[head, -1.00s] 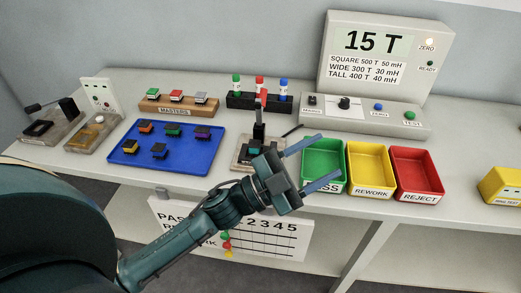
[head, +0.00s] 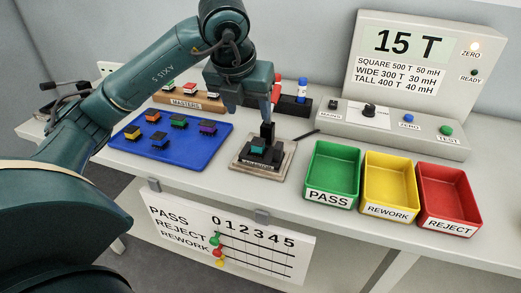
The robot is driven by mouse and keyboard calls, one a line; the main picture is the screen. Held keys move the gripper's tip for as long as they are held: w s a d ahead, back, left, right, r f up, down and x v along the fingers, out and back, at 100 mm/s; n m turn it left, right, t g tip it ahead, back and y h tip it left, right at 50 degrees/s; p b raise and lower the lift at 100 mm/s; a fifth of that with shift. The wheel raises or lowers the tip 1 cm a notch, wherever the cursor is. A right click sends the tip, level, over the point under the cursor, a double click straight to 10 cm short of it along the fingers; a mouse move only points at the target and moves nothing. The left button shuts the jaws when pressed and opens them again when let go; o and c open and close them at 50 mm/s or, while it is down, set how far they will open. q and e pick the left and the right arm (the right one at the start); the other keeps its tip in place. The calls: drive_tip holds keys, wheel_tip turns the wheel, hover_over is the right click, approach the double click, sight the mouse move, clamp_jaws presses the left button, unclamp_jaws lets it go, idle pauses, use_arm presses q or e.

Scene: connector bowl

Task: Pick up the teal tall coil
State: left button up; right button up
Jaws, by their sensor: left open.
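The teal coil (head: 258,143) sits in the small test fixture (head: 244,165), a light base with a dark upright post just behind the coil. My left gripper (head: 248,116) hangs above and slightly behind the fixture, pointing down, with its fingers apart and nothing seen between them. It appears clear of the coil. How tall the coil is cannot be judged well, as it is small and dark at its edges. My right gripper is not in view.
A blue tray (head: 195,156) with several coloured coils lies left of the fixture. Green (head: 331,172), yellow (head: 388,184) and red (head: 447,196) bins stand to the right. Behind are the masters rack (head: 203,106) and the meter (head: 410,60). A cable runs behind the fixture.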

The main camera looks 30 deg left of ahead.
sight(258, 141)
use_arm(q)
drive_tip(key=x, duration=1.2)
drive_tip(key=shift+d, duration=0.2)
drive_tip(key=shift+c, duration=0.4)
drive_tip(key=c, duration=1)
